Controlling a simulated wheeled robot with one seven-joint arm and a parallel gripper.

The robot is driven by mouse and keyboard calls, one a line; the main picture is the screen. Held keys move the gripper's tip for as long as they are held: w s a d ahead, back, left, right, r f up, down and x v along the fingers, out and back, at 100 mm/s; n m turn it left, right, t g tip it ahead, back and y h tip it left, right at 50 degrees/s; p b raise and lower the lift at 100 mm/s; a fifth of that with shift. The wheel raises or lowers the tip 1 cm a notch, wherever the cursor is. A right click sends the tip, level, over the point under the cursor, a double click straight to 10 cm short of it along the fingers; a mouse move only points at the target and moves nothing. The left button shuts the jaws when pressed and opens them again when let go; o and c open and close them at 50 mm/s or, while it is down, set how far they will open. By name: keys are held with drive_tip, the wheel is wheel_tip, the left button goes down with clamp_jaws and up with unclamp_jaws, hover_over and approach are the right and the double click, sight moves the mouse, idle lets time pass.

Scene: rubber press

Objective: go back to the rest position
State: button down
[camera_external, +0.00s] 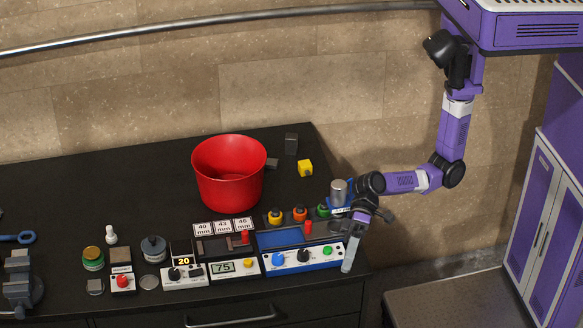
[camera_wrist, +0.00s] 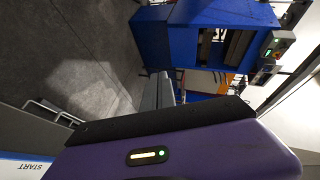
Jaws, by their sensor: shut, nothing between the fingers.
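My purple arm reaches down from the upper right in the external view. My gripper (camera_external: 347,268) is shut and empty. It points down at the right end of the black workbench (camera_external: 100,205), just right of the blue control panel (camera_external: 291,266). I cannot tell whether its tips touch anything. In the wrist view the grey fingers of my gripper (camera_wrist: 164,88) show above my purple wrist housing, close together. No rest position is marked in either view.
A red bucket (camera_external: 229,178) stands mid-bench, with a yellow block (camera_external: 305,168) to its right. Several control boxes and jars line the front edge. A silver cylinder (camera_external: 340,192) stands behind my wrist. A purple cabinet (camera_external: 550,205) is at the right. A blue machine (camera_wrist: 210,45) shows in the wrist view.

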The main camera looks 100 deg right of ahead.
drive_tip(key=s+d+f+m+t+h, duration=0.25)
drive_tip(key=s+d+h, duration=0.35)
drive_tip(key=d, duration=0.5)
drive_tip(key=s+d+f+m+t+h, duration=0.1)
drive_tip(key=s+d+f+t+h, duration=0.2)
drive_tip(key=s+d, duration=0.65)
drive_tip(key=s+d+r+n+t+h, duration=0.25)
drive_tip(key=s+d+r+n, duration=0.55)
drive_tip(key=s+d, duration=0.5)
wheel_tip(320, 180, down, 7)
drive_tip(key=w+d+m+b, duration=0.1)
drive_tip(key=b, duration=0.6)
drive_tip(key=shift+r+h, duration=0.2)
drive_tip(key=shift+h, duration=0.15)
drive_tip(key=shift+d, duration=0.1)
